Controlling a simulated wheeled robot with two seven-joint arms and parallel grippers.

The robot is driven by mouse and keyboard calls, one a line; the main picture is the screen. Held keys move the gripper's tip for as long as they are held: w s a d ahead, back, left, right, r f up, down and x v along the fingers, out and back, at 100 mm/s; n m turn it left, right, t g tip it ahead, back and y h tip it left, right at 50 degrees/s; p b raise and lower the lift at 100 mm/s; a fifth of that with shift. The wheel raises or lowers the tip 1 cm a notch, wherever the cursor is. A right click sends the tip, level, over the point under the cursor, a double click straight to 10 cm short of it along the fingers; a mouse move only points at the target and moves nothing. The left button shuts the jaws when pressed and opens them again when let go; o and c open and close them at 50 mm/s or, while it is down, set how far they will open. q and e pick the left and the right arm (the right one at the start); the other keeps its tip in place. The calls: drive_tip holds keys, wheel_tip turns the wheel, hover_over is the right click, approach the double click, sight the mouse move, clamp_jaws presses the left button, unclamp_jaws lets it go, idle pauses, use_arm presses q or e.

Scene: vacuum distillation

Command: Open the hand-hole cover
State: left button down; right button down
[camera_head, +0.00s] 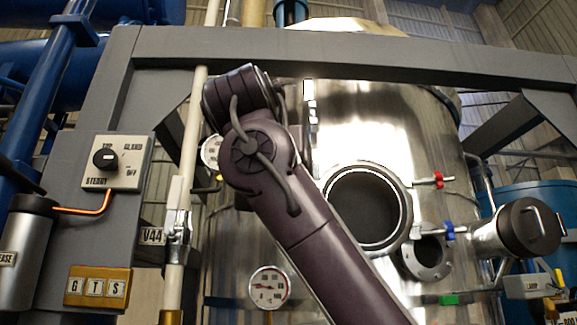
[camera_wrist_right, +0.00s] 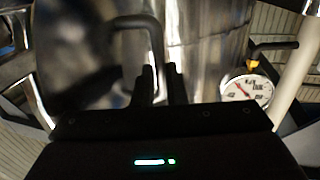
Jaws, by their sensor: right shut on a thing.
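In the right wrist view, a dark, blurred round face that looks like the hand-hole cover (camera_wrist_right: 75,50) fills the left side. A grey U-shaped handle (camera_wrist_right: 140,22) stands out beside it. My right gripper (camera_wrist_right: 160,77) is shut on this handle, its two dark fingers close together. In the head view, my dark right arm reaches up across the tank and hides its own gripper and the held handle. A round port (camera_head: 365,205) with a bright rim and dark grey inside shows right of the arm. My left gripper is out of view.
A dark-capped cylinder (camera_head: 528,228) juts out further right. A gauge (camera_head: 268,287) is lower left; a white pipe (camera_head: 192,130) and grey frame (camera_head: 350,55) surround the arm.

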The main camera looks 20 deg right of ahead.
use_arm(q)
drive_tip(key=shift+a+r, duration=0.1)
use_arm(e)
drive_tip(key=shift+a+r, duration=0.25)
